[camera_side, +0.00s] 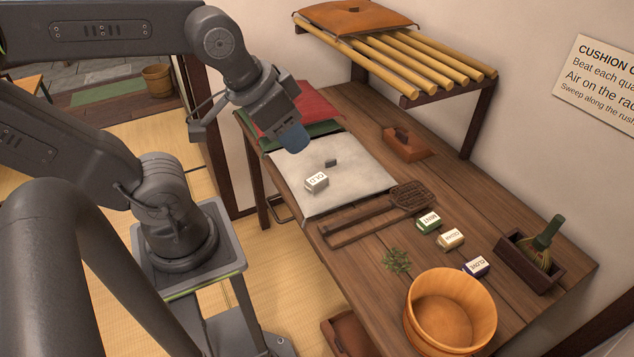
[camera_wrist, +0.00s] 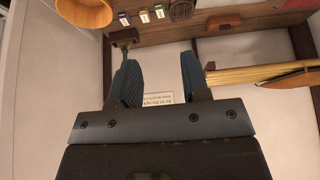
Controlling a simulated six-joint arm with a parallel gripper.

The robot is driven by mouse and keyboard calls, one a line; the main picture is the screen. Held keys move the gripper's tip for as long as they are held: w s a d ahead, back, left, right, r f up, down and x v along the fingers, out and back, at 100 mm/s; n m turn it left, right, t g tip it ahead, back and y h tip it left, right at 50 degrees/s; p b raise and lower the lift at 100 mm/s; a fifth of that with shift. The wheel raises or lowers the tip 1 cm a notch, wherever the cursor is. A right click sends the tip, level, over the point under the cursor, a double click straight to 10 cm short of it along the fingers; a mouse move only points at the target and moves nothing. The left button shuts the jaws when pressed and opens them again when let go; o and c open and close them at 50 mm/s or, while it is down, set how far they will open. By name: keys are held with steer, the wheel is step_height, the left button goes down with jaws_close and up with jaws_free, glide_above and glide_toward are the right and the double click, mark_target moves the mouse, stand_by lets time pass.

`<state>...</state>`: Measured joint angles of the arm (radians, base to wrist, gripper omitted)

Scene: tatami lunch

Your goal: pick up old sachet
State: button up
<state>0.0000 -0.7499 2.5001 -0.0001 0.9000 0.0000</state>
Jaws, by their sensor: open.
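The old sachet (camera_side: 316,182) is a small white packet with "OLD" on its top. In the side view it lies on the pale grey cushion (camera_side: 345,165), close to a small dark tuft. My gripper (camera_side: 292,138) has blue fingers and hangs in the air, up and left of the sachet in the picture, apart from it. In the wrist view my gripper (camera_wrist: 160,78) is open, with nothing between the fingers. I cannot make out the old sachet in the wrist view.
Several labelled sachets, one green (camera_side: 428,222), lie near a woven beater (camera_side: 410,196). A bamboo rack (camera_side: 420,70) holding an orange cushion (camera_side: 352,17) juts from the wall.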

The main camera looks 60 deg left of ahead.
steer(key=o, duration=1)
steer(key=n+g, duration=0.6)
steer(key=n, duration=1.5)
glide_above(317, 178)
step_height(317, 178, down, 19)
steer(key=f, duration=0.7)
steer(key=shift+w+d+f, duration=0.25)
steer(key=shift+d+f, duration=0.1)
steer(key=shift+f, duration=0.05)
steer(key=f, duration=0.4)
steer(key=shift+s+a, duration=0.3)
steer(key=shift+s, duration=0.1)
steer(key=shift+f, duration=0.6)
